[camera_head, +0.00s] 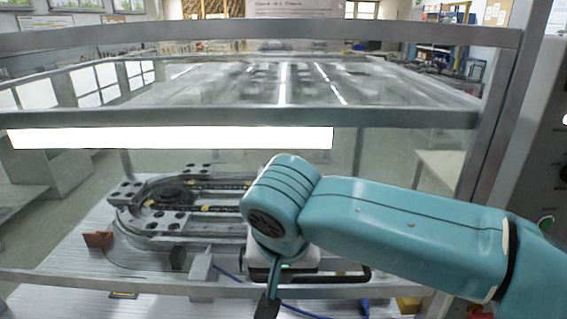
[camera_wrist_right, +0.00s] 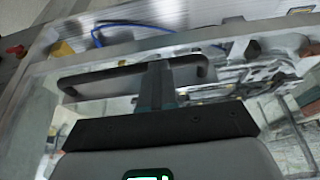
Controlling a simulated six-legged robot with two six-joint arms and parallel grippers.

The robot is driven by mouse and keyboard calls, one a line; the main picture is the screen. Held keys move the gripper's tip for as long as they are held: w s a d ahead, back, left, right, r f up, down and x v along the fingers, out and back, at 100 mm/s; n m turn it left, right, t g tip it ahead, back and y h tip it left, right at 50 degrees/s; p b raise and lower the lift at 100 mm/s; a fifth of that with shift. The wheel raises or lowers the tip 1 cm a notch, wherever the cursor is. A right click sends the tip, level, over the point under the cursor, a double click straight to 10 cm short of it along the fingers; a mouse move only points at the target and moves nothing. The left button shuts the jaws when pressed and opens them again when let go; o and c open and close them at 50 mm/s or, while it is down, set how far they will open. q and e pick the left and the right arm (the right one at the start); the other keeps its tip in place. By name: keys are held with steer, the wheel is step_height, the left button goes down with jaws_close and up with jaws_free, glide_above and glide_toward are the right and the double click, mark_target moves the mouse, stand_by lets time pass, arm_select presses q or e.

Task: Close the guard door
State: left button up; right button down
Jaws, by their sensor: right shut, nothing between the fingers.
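The guard door shows as a clear panel in a grey metal frame, with its lower bar (camera_head: 120,283) running across the head view. Its black bar handle (camera_head: 345,275) sits by that lower bar, partly hidden behind my right gripper. The handle also shows in the right wrist view (camera_wrist_right: 100,74). My right gripper (camera_head: 268,300) points down in front of the lower bar, shut and empty. In the right wrist view its fingers (camera_wrist_right: 157,72) overlap the middle of the handle; I cannot tell whether they touch it. My left gripper is not in view.
An oval ring track (camera_head: 150,205) stands on a ribbed metal bed behind the clear panel. A blue cable (camera_head: 305,312) and a brown block (camera_head: 98,240) lie on the bed. A grey post (camera_head: 497,130) and a control panel (camera_head: 550,150) stand at the right.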

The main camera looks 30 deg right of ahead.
step_height(320, 180, down, 15)
steer(key=b, duration=0.9)
steer(key=shift+b, duration=0.4)
